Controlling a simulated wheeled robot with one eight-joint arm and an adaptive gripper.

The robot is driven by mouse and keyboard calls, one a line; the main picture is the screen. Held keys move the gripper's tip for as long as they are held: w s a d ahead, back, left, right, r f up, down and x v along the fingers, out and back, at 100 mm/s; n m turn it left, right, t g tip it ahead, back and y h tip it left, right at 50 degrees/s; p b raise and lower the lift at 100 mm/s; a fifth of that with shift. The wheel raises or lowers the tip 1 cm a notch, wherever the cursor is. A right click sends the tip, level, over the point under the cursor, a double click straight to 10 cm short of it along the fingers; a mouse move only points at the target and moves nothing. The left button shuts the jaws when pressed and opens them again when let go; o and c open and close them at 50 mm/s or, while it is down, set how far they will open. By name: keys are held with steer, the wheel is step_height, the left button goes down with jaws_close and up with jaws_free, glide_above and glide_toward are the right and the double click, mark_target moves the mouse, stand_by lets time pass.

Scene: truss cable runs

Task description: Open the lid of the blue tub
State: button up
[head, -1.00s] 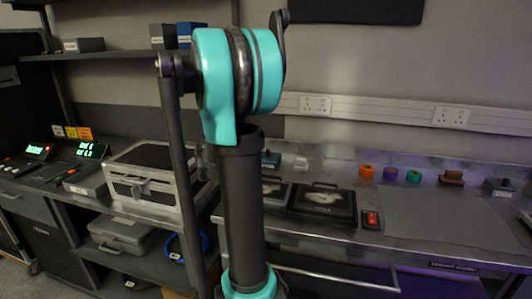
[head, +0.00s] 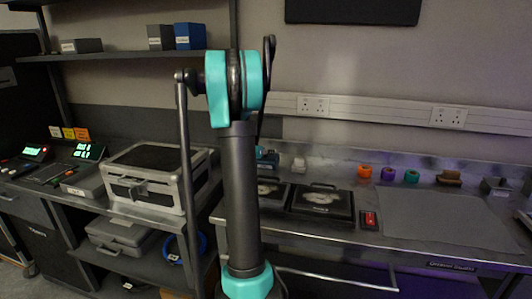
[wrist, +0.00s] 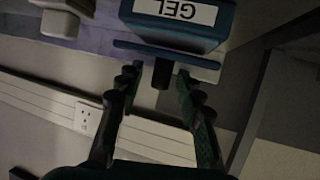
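The blue tub (wrist: 185,32) with a white label reading GEL shows upside down at the top of the wrist view. A blue rim or lid edge (wrist: 135,47) runs across it, and a dark tab (wrist: 162,75) sticks out. My gripper (wrist: 157,80) has its two fingers apart, one on each side of the tab, with gaps visible. In the head view, a small blue object (head: 268,158) that looks like the tub stands at the back of the bench, partly behind my arm. My gripper is hidden there. I cannot tell whether the lid is raised.
A pale object (wrist: 60,20) stands beside the tub. On the bench (head: 330,235) are black cases (head: 322,201), a red switch (head: 370,219), and orange, purple and green rings (head: 388,174). A grey mat (head: 440,215) is clear. A silver case (head: 150,178) stands left.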

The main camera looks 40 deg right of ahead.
jaws_close()
stand_by(0.3)
steer(key=shift+d+r, duration=0.1)
steer(key=r+g+y, duration=0.1)
steer(key=w+d+g+y, duration=0.1)
steer(key=shift+r+n+y, duration=0.3)
steer(key=shift+r+y, duration=0.05)
steer(key=shift+y, duration=0.05)
steer(key=d+g+y, duration=0.1)
steer(key=w+r+g+y, duration=0.1)
steer(key=shift+w+d+r+y, duration=0.15)
steer(key=shift+w+d+y, duration=0.1)
steer(key=shift+d+y, duration=0.15)
steer(key=w+d+n+g+y, duration=0.1)
steer(key=w+d+g+y, duration=0.3)
steer(key=g+y, duration=0.1)
steer(key=shift+d+n+y, duration=0.3)
steer(key=shift+y, duration=0.5)
steer(key=shift+g, duration=0.3)
